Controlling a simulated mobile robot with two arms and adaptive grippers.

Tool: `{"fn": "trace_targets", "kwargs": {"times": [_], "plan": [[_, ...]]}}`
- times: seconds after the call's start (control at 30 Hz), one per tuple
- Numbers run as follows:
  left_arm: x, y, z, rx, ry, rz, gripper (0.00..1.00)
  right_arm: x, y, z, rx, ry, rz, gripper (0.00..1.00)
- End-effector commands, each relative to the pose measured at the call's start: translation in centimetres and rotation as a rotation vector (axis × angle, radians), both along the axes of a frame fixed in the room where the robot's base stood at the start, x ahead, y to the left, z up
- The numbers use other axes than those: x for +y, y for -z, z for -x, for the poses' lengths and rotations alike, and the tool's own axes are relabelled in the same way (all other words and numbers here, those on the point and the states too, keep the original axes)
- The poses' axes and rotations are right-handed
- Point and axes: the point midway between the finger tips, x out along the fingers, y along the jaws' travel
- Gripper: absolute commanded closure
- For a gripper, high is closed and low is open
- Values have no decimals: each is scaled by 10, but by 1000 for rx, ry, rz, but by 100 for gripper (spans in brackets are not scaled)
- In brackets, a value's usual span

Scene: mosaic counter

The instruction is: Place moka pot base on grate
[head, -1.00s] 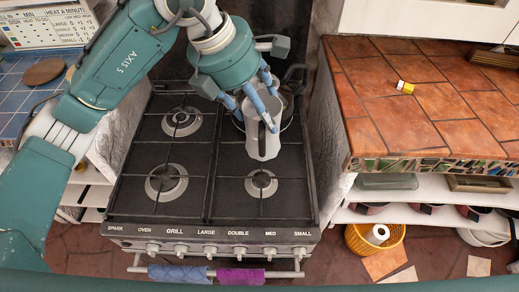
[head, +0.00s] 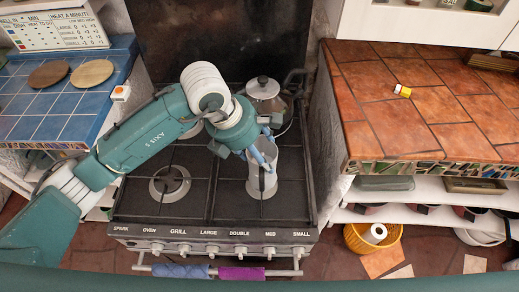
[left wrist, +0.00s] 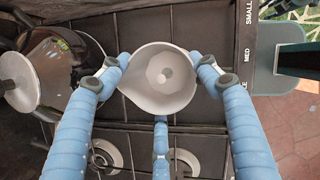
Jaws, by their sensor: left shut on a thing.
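The moka pot base (head: 262,180) is a pale grey, open-topped vessel with a spout. It is upright over the front right burner of the black stove grate (head: 232,185). I cannot tell whether its bottom touches the grate. My left gripper (head: 267,162) is shut on it, with the blue fingers around its upper part. In the left wrist view, the moka pot base (left wrist: 160,104) is seen from above, with its open round mouth and inner centre post between the fingers. The burner under it is hidden. My right gripper is not in view.
A lidded metal pot (head: 263,88) stands on the back right burner, close behind my gripper. The front left burner (head: 170,184) is empty. A tiled counter (head: 440,110) with a small yellow item (head: 402,91) is at the right. A blue tiled counter (head: 60,115) is at the left.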

Motion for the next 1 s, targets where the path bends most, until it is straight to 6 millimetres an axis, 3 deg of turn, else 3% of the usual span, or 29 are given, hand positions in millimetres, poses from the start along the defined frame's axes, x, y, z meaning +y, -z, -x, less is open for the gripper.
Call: {"fn": "trace_targets", "kwargs": {"times": [0.17, 0.2, 0.3, 0.67, 0.77, 1.0], "plan": [[-1, 0, -1, -3, 1, 2, 93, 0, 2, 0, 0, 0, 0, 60], [0, 2, 0, 0, 0, 0, 36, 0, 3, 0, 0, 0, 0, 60], [0, 1, 0, 0, 0, 0, 18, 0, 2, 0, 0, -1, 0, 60], [1, -3, 0, -1, 0, 0, 18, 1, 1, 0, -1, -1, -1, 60], [5, -12, 1, -5, -1, 0, 18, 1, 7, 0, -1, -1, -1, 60], [22, -59, 9, -7, 0, 1, 18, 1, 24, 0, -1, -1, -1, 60]]}}
